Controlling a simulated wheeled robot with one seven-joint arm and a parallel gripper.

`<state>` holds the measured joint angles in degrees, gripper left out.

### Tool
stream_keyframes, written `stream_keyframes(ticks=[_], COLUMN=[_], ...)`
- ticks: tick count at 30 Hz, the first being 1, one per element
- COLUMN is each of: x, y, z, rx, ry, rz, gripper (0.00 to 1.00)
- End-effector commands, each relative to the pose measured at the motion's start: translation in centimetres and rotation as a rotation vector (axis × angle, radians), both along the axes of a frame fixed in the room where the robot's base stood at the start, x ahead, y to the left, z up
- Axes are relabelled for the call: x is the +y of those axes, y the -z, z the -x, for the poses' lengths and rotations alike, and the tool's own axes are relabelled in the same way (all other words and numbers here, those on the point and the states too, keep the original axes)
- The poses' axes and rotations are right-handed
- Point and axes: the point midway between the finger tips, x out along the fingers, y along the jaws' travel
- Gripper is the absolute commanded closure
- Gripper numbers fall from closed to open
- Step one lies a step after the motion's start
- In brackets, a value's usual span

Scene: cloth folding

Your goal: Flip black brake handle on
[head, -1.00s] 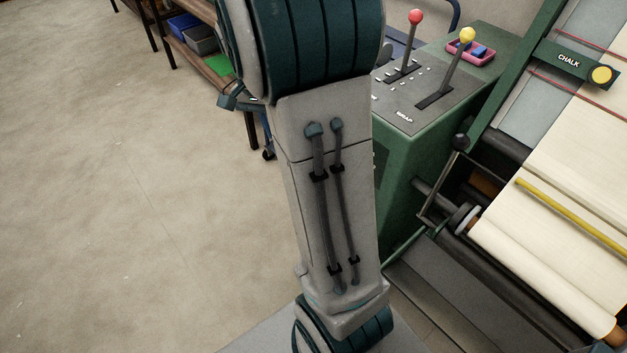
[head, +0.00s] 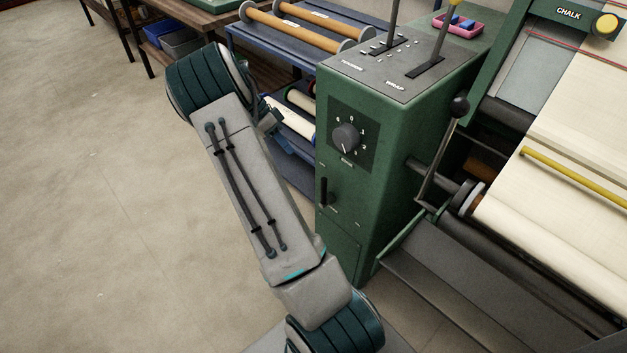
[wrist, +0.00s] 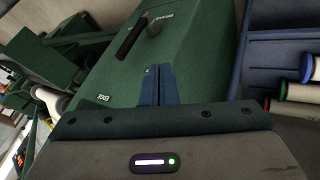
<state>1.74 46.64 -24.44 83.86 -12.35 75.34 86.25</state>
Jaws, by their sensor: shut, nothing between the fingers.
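The black brake handle (head: 324,191) is on the lower front of the green machine cabinet (head: 345,225). In the head view it stands roughly upright beside a small round pivot. In the wrist view the black handle (wrist: 130,39) lies slanted near the top, next to its pivot and a small white label. My gripper (wrist: 158,70) has its blue fingers together and empty, pointing at the green panel, below and right of the handle and apart from it.
A dial (head: 346,138) sits above the handle. A lever with a black knob (head: 459,107) stands at the cabinet's right side by the roller. A blue rack (head: 290,75) with rolls stands behind my arm. The floor at left is clear.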

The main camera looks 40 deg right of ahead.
Motion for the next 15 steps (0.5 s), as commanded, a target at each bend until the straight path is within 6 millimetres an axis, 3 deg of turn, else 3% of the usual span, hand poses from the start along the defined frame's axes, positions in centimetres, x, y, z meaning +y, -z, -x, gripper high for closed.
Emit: stream_keyframes(ticks=[8, 15], x=[-0.3, -1.8], y=[1.0, 4.8], z=[0.6, 3.1], rx=[0.002, 0.003], ry=[0.000, 0.001], rz=[-0.002, -0.004], gripper=[1.00, 1.00])
